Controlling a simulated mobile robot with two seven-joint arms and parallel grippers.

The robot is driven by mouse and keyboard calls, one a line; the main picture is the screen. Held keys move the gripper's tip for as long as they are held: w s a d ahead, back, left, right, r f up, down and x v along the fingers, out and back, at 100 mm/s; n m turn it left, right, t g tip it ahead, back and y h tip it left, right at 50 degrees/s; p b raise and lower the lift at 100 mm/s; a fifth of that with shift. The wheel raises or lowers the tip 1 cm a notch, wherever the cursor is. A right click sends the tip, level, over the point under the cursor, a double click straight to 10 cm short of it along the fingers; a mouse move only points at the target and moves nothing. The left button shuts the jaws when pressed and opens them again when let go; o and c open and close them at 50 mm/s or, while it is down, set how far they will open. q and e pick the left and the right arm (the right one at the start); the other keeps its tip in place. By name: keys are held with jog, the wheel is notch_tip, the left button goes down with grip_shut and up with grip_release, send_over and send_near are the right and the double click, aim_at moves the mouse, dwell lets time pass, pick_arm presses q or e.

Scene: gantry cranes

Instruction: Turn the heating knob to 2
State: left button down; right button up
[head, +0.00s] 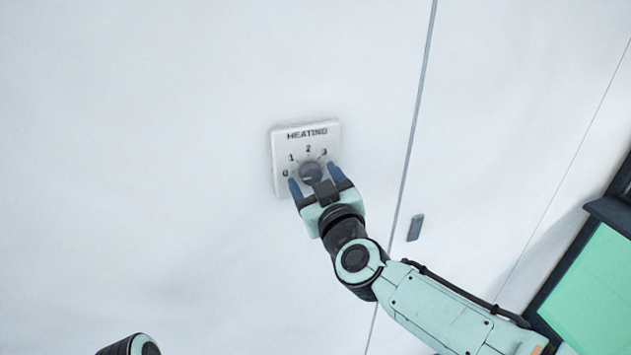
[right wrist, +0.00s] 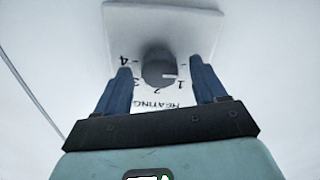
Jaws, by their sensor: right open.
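A white heating panel (head: 280,150) with the word HEATING and the numbers 0, 1, 2 and 3 visible is on the white wall. Its round dark knob (head: 311,172) sits in the lower middle. My right gripper (head: 313,177) is open, with its blue fingers on either side of the knob. In the right wrist view the knob (right wrist: 157,66) stands between the two fingers, with visible gaps. That view is upside down; a pale mark on the knob lies towards the 1. The exact setting is hard to tell. My left gripper is not in view.
A vertical seam (head: 413,130) runs down the wall right of the panel. A small grey fitting (head: 415,228) is beside it. A dark frame with a green pane (head: 595,290) is at the lower right. The wall left of the panel is clear.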

jog(key=c, duration=1.1)
jog(key=shift+o, duration=0.2)
jog(key=shift+m, duration=0.3)
jog(key=m, duration=0.3)
jog(key=shift+m, duration=0.4)
jog(key=m, duration=0.4)
jog(key=m+b, duration=0.1)
jog(key=m, duration=0.4)
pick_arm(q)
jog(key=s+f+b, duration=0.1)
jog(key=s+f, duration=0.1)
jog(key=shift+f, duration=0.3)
pick_arm(e)
jog(key=m, duration=0.4)
jog(key=shift+m, duration=0.3)
